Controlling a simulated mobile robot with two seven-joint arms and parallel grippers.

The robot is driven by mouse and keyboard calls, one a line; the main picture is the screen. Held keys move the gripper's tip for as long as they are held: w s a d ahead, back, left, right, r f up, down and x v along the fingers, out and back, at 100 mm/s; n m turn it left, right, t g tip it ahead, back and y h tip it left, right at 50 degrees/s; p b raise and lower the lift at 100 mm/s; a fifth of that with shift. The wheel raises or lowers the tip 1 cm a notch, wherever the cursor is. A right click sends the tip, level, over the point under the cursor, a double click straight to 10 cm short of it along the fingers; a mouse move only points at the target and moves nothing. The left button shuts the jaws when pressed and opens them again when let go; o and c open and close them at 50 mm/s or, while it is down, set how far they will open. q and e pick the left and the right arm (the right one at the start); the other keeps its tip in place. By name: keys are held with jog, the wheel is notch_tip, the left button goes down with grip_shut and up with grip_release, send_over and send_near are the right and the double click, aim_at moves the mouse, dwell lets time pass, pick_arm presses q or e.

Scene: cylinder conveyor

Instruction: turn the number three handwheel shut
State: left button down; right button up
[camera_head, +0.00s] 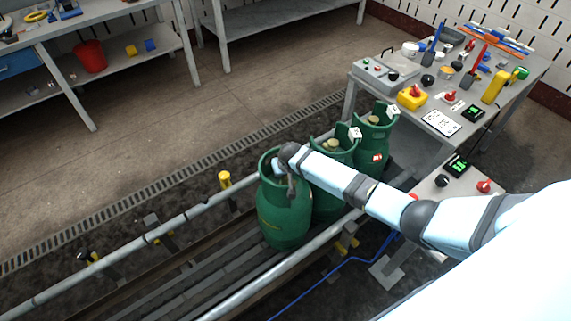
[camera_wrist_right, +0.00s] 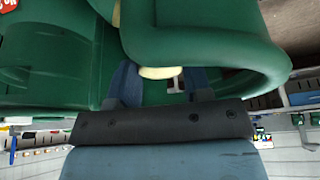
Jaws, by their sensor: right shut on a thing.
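Three green gas cylinders stand in a row on the conveyor: a near one (camera_head: 287,220), a middle one (camera_head: 325,205) and a far one (camera_head: 374,147). Brass-coloured handwheels show inside the collars of the middle (camera_head: 331,145) and far (camera_head: 373,119) cylinders. My right gripper (camera_wrist_right: 162,85) reaches into the near cylinder's collar (camera_wrist_right: 210,45), its fingers either side of a pale brass handwheel (camera_wrist_right: 160,72), and is shut on it. In the head view my wrist hides this handwheel and any number tag there. Tags on the other collars are too small to read. My left gripper is out of view.
Conveyor rails (camera_head: 130,247) run along both sides of the cylinders. A crowded workbench (camera_head: 428,98) and a small control stand (camera_head: 455,190) are at the right. A shelf with a red bin (camera_head: 90,56) is at the back left. The near-left conveyor is clear.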

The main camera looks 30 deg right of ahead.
jog(key=shift+a+r+m, duration=0.15)
jog(key=shift+m, duration=0.35)
jog(key=shift+m+h+p, duration=0.5)
jog(key=shift+m+p, duration=0.15)
jog(key=shift+m, duration=0.25)
jog(key=shift+w+m+g+h+p, duration=0.1)
jog(key=shift+m+g+h+p, duration=0.25)
jog(key=shift+m, duration=0.85)
jog(key=o, duration=0.9)
jog(key=shift+o, duration=0.2)
jog(key=shift+a+r, duration=0.15)
jog(key=shift+r, duration=0.3)
jog(key=v, duration=1.2)
jog(key=shift+s+a+r, duration=0.2)
jog(key=shift+r, duration=0.1)
